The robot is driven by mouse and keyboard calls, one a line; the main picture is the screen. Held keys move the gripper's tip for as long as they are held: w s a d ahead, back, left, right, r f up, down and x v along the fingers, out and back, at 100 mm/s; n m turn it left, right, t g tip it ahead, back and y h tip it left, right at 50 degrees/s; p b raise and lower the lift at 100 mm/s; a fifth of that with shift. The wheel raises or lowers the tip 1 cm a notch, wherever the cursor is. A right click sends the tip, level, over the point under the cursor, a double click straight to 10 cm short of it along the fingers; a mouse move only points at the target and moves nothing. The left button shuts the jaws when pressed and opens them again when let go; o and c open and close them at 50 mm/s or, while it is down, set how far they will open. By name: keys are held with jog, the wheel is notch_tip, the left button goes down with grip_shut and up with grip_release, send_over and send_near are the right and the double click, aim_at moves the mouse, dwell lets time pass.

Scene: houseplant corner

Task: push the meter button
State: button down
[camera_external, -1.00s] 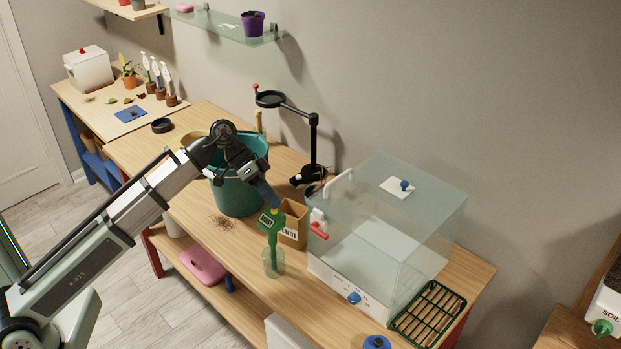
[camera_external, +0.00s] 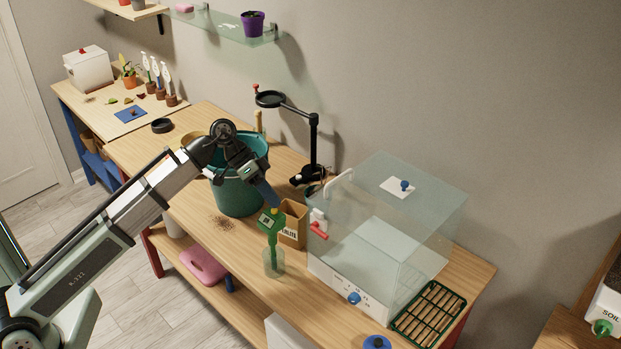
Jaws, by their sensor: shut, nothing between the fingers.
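The green meter (camera_external: 272,224) stands upright with its lower end in a clear glass jar (camera_external: 273,262) on the wooden bench. A small pale marking shows on its head, too small to read. My gripper (camera_external: 275,203) is shut and empty, pointing down at the top of the meter's head. Its tips are at or just above the head; I cannot tell whether they touch. The meter's button is hidden or too small to make out beneath the fingertips.
A teal bucket (camera_external: 236,190) stands behind my gripper. A brown labelled box (camera_external: 293,224) is right beside the meter. A clear-walled case (camera_external: 390,235) with a red lever (camera_external: 319,231) stands further right. The bench front left of the jar is mostly clear.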

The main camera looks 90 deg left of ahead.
aim_at(272, 210)
jog(key=shift+r, duration=0.4)
notch_tip(272, 210, up, 6)
dwell(0.8)
jog(key=shift+w, duration=0.1)
